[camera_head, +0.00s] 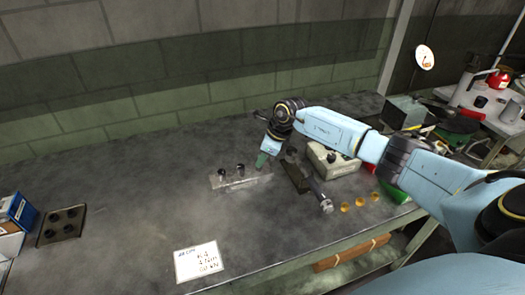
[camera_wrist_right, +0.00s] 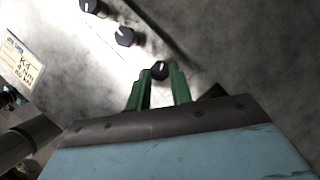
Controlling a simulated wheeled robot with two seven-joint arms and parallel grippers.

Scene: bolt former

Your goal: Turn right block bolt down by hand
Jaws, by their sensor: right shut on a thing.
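A grey metal block (camera_head: 238,183) lies on the bench with black-headed bolts standing in it. Two bolts, the left one (camera_head: 222,172) and the middle one (camera_head: 240,170), stand free of the gripper. My right gripper (camera_head: 262,161) points down at the block's right end. In the right wrist view, its green fingers (camera_wrist_right: 160,80) are closed around the right bolt's black head (camera_wrist_right: 160,70), which has a white mark on top. The middle bolt (camera_wrist_right: 124,36) and left bolt (camera_wrist_right: 88,6) show beyond. The right bolt is mostly hidden in the head view. My left gripper is out of view.
A dark tool with a long handle (camera_head: 320,193) lies right of the block, by a pale box (camera_head: 333,160) and brass cups (camera_head: 360,203). A white card (camera_head: 198,262) lies in front. A dark plate with black knobs (camera_head: 62,222) is far left. The bench between is clear.

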